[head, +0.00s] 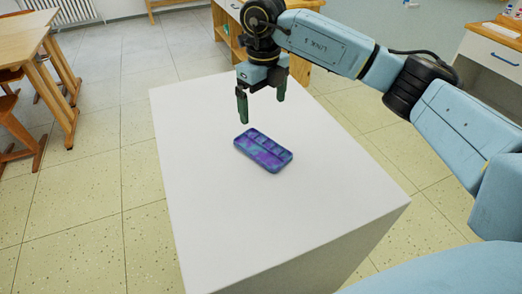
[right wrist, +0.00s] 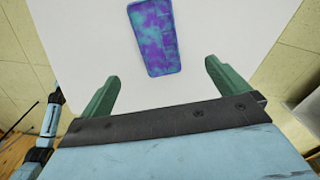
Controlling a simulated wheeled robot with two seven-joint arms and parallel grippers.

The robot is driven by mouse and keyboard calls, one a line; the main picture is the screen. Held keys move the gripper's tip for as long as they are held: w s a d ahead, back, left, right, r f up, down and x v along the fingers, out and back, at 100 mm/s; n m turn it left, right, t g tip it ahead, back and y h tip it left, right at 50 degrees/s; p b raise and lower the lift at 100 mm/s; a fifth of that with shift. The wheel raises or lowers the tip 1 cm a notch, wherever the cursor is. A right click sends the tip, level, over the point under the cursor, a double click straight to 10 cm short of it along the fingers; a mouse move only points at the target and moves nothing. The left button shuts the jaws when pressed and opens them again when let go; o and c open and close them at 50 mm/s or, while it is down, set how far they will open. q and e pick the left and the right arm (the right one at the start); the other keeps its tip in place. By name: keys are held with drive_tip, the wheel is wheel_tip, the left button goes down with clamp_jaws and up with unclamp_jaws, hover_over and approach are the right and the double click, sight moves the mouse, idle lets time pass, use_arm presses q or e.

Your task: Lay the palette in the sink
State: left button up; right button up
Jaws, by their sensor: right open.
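The palette (head: 263,150) is a small blue and purple tray with several wells. It lies flat on top of a white block-shaped table (head: 190,200). My right gripper (head: 262,108) is open and empty, pointing down above the table, just beyond the palette in the head view. In the right wrist view the palette (right wrist: 154,38) lies ahead of the two green fingers (right wrist: 160,80), roughly between their lines and apart from them. No sink shows in either view. My left gripper is not in view.
Wooden desks and chairs (head: 45,55) stand at the left. The tabletop around the palette is clear. Open tiled floor (head: 85,190) lies left of the table.

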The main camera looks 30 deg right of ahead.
drive_tip(key=b, duration=0.1)
hover_over(263, 151)
drive_tip(key=f, duration=0.7)
drive_tip(key=shift+w+d+f, duration=0.1)
drive_tip(key=shift+w+f, duration=0.1)
drive_tip(key=shift+w, duration=0.05)
drive_tip(key=shift+s+f+b, duration=0.15)
drive_tip(key=shift+f+b, duration=0.65)
drive_tip(key=shift+f, duration=2.1)
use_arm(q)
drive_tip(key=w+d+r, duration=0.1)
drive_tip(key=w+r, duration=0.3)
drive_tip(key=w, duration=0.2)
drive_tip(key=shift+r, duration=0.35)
use_arm(e)
drive_tip(key=shift+r, duration=0.1)
drive_tip(key=c, duration=1.2)
